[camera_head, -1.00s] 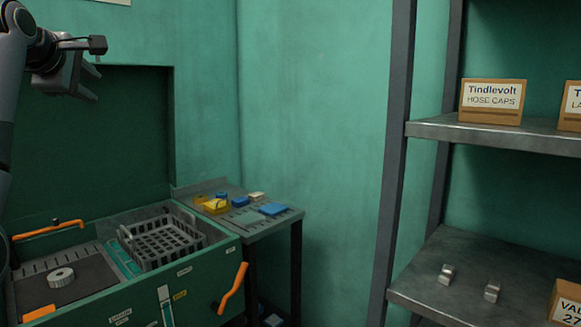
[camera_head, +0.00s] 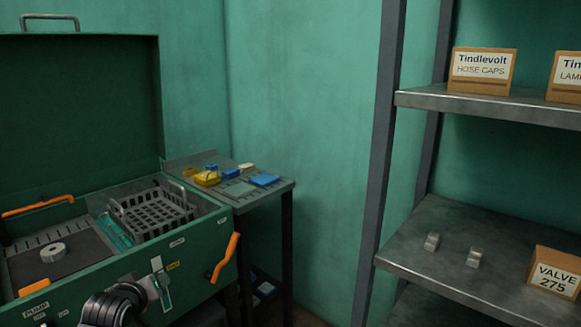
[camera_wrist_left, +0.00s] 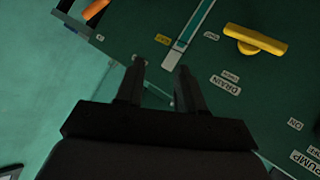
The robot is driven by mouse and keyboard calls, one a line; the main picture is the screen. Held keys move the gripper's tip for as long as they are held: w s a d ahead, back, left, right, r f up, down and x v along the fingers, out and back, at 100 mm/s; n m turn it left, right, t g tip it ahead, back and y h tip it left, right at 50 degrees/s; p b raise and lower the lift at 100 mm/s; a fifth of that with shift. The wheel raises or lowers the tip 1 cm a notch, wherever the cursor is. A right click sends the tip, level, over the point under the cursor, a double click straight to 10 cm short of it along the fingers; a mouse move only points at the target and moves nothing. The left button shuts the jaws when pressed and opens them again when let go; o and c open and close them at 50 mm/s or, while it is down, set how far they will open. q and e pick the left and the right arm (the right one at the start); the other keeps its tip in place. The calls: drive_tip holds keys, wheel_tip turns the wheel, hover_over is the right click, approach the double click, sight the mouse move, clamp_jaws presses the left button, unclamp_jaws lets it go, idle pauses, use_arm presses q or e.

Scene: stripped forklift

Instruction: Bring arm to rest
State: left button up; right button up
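My left gripper (camera_wrist_left: 160,68) shows in the left wrist view with its two dark fingers apart and nothing between them. Beyond them is the green labelled front panel of the chest. Whether the fingers touch the panel cannot be told. My right arm and gripper are in neither view.
The chest's lid (camera_head: 80,110) stands open. An orange handle (camera_head: 223,258) sticks out from its front. A black crate (camera_head: 150,212) and a grey roll (camera_head: 52,252) sit inside. A side table (camera_head: 288,187) holds small parts. Metal shelves (camera_head: 410,262) stand right.

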use_arm(q)
drive_tip(key=s+d+f+m+h, duration=0.1)
drive_tip(key=s+d+f+m, duration=0.25)
drive_tip(key=s+f, duration=0.65)
drive_tip(key=s+d+f+m+h, duration=0.1)
drive_tip(key=s+d+f+m, duration=0.1)
drive_tip(key=s, duration=0.9)
drive_tip(key=s+d+f+m+g+h, duration=0.1)
drive_tip(key=s+d+f+m, duration=0.2)
drive_tip(key=s, duration=0.9)
wheel_tip(320, 180, down, 2)
drive_tip(key=shift+s+d+f, duration=0.1)
drive_tip(key=shift+s+d, duration=0.05)
drive_tip(key=shift+d, duration=0.95)
